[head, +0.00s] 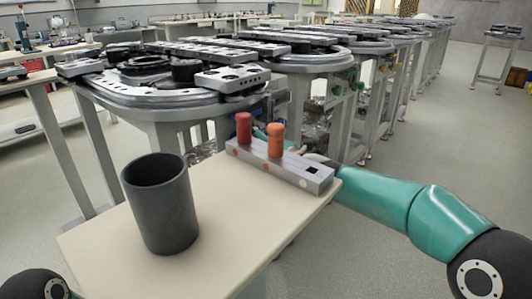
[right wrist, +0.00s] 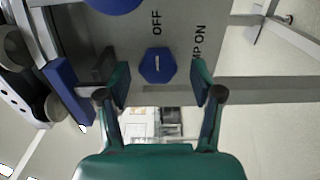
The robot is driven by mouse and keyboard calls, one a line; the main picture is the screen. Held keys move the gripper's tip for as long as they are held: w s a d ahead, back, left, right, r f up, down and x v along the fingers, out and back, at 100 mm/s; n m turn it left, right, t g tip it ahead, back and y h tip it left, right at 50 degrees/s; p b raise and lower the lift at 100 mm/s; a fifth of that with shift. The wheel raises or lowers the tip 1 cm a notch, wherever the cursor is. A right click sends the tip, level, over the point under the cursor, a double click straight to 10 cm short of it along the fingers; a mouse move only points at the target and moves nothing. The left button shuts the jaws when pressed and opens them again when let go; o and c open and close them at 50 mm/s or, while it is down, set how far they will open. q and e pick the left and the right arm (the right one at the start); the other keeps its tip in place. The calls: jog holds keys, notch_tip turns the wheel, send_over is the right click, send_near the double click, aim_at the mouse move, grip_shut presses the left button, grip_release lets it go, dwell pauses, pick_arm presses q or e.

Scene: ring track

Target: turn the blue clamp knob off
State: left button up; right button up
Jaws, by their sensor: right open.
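The blue clamp knob (right wrist: 157,65) is a faceted blue knob with a short pale line on its face. It sits on a grey panel (right wrist: 190,52) marked "OFF" above the knob and partly readable "MP ON" to the upper right. The line looks roughly upright in the picture, along the direction of "OFF". My right gripper (right wrist: 162,82) is open, with one finger on each side of the knob. Gaps show between both fingers and the knob; I cannot tell the depth. In the head view, the gripper and knob are hidden behind the grey block. My left gripper is out of view.
A pale table (head: 222,203) holds a dark cup (head: 161,206) and a grey block (head: 307,174) with red and orange pegs. The ring track (head: 165,96) stands behind. In the wrist view, another blue part (right wrist: 112,3) and a blue bar (right wrist: 68,92) are nearby.

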jog(key=v, duration=1.1)
jog(key=shift+f, duration=0.1)
